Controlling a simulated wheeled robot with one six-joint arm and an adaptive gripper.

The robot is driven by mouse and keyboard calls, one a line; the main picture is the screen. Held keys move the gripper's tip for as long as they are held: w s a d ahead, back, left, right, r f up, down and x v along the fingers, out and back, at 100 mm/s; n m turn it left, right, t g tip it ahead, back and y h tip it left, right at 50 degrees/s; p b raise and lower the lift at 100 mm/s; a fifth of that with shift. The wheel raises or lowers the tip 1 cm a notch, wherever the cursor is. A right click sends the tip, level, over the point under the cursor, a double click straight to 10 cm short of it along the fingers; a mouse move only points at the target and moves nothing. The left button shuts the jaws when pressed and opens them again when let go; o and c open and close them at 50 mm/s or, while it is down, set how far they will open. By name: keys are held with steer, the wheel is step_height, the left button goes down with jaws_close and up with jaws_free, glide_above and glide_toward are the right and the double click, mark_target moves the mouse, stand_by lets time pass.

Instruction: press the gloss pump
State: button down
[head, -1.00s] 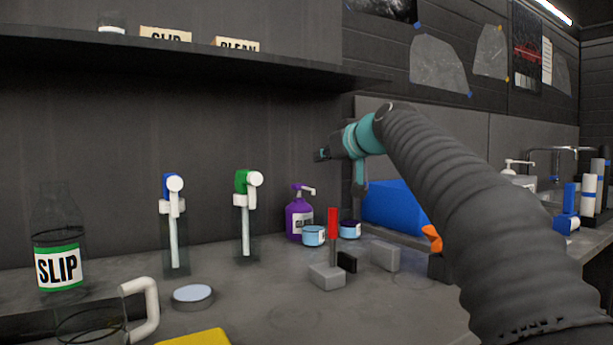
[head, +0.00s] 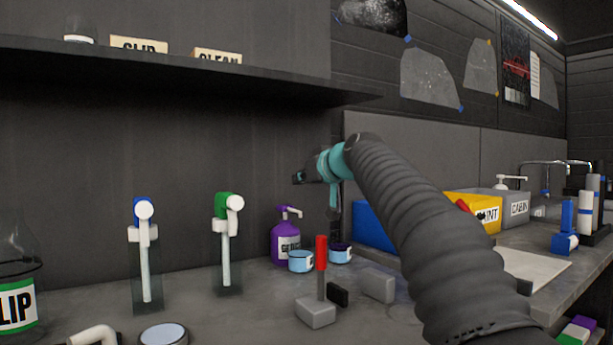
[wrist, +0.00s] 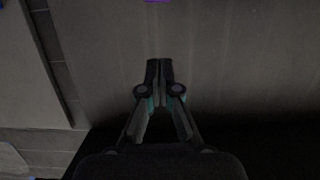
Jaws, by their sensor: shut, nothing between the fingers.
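A purple pump bottle (head: 285,246) with a white label, only partly legible, stands upright at the back of the counter against the dark wall in the head view. Its pale pump head (head: 289,211) has a spout pointing right. My gripper (head: 299,178) is above the pump head and apart from it, pointing left in the head view. In the wrist view my gripper (wrist: 160,66) is shut and empty, with its fingertips together in front of a grey surface. A small purple patch shows at that view's top edge; I cannot tell what it is.
Two light blue tubs (head: 301,261) (head: 340,253) stand right of the bottle. A red-handled tool (head: 321,254) stands upright with grey blocks (head: 377,285) nearby. A shelf (head: 180,80) overhangs the counter.

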steer(key=p, duration=0.2)
glide_above(288, 207)
steer(key=shift+s+d+f, duration=0.25)
steer(key=shift+s+f, duration=0.05)
steer(key=shift+f, duration=0.25)
step_height(288, 207, down, 3)
steer(key=shift+f+b, duration=0.1)
steer(key=shift+b, duration=0.85)
steer(key=shift+f, duration=0.5)
step_height(288, 207, down, 2)
steer(key=b, duration=0.2)
steer(key=shift+f+b, duration=0.1)
steer(key=shift+b, duration=0.2)
step_height(288, 207, up, 4)
steer(key=p, duration=0.4)
steer(key=shift+r, duration=0.25)
steer(key=b+v, duration=0.3)
steer(key=v, duration=0.7)
